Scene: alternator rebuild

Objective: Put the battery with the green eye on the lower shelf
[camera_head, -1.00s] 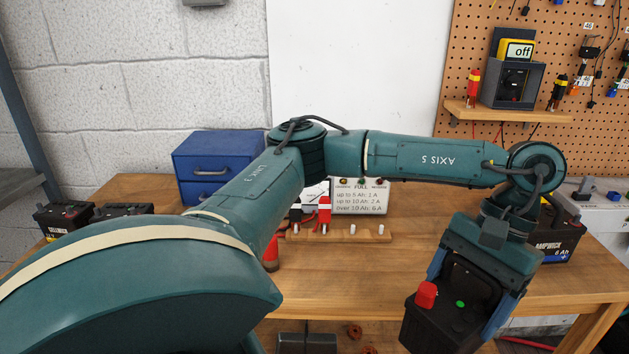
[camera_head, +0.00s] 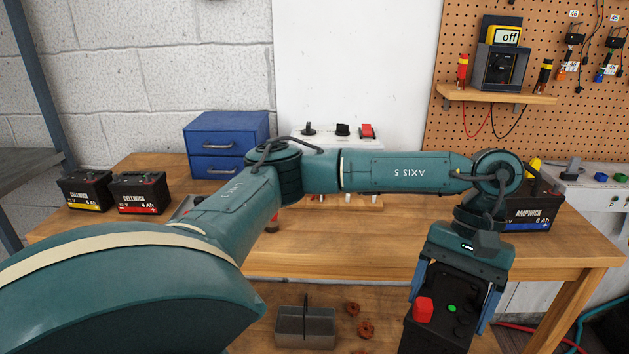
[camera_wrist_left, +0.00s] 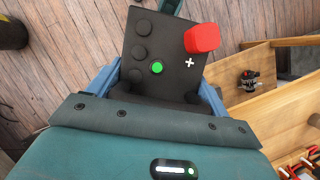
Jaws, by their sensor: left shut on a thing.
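The battery with the green eye (camera_head: 440,318) is black, with a red terminal cap and a green dot on top. My left gripper (camera_head: 455,290) is shut on it, with blue fingers on its two sides, and holds it in front of the bench's right part. In the left wrist view the battery (camera_wrist_left: 160,75) sits between the fingers with its top toward the camera; wooden floor shows past it. The lower shelf (camera_head: 265,295) shows under the bench top, partly hidden by my arm. My right gripper is not in view.

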